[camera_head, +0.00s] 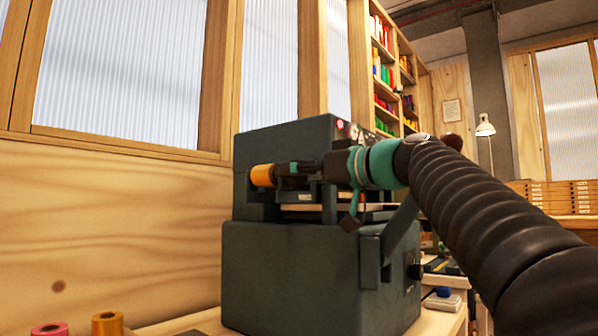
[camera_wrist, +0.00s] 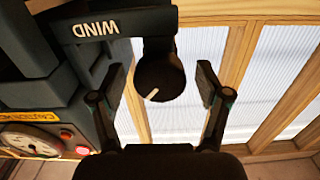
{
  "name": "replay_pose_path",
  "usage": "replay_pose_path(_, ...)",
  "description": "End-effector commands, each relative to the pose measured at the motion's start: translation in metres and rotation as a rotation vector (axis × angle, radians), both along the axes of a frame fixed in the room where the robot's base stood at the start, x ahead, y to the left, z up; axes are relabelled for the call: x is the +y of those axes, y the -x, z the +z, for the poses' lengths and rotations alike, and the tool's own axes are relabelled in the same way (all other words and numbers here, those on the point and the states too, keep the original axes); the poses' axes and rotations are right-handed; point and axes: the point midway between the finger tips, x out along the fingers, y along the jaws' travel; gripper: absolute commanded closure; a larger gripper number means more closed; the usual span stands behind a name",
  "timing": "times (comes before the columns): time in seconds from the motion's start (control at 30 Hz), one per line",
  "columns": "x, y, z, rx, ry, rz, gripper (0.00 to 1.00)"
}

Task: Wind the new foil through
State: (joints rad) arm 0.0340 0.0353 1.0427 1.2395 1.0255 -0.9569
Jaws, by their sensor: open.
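The dark green-grey foil machine (camera_head: 300,275) stands on the bench, with an orange-gold roll (camera_head: 263,176) sticking out at its upper left. In the wrist view a dark round knob (camera_wrist: 160,78) with a pale pointer mark sits beside a bracket (camera_wrist: 100,24) lettered WIND, which appears upside down. My gripper (camera_wrist: 161,84) is open, one finger on each side of the knob, with visible gaps to it. In the head view my gripper (camera_head: 306,168) reaches across the machine's front, partly blending with its dark parts. The foil path inside the machine is hidden.
A pink roll (camera_head: 50,330) and a gold roll (camera_head: 107,323) stand at the lower left, cut by the frame edge. A dial (camera_wrist: 30,141) and red button (camera_wrist: 83,150) are on the machine's panel. A wood-framed window wall is behind; shelves (camera_head: 383,70) stand farther back.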

Motion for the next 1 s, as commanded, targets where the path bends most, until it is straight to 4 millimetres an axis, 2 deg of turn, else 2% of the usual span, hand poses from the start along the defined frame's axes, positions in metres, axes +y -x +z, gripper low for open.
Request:
replay_pose_path(0.23,0.0005,-0.0003,-0.0002,0.0,0.0,0.0,0.24)
replay_pose_path(0.4,0.0005,-0.0002,-0.0002,0.0,0.0,0.0,0.67)
replay_pose_path(0.47,0.0005,-0.0002,-0.0002,0.0,0.0,0.0,0.82)
replay_pose_path(0.5,0.0005,-0.0002,-0.0002,0.0,0.0,0.0,0.84)
replay_pose_path(0.7,0.0005,-0.0002,0.0002,0.034,-0.026,0.0,0.84)
replay_pose_path(1.0,0.0005,-0.0004,0.001,0.255,-0.198,0.001,0.84)
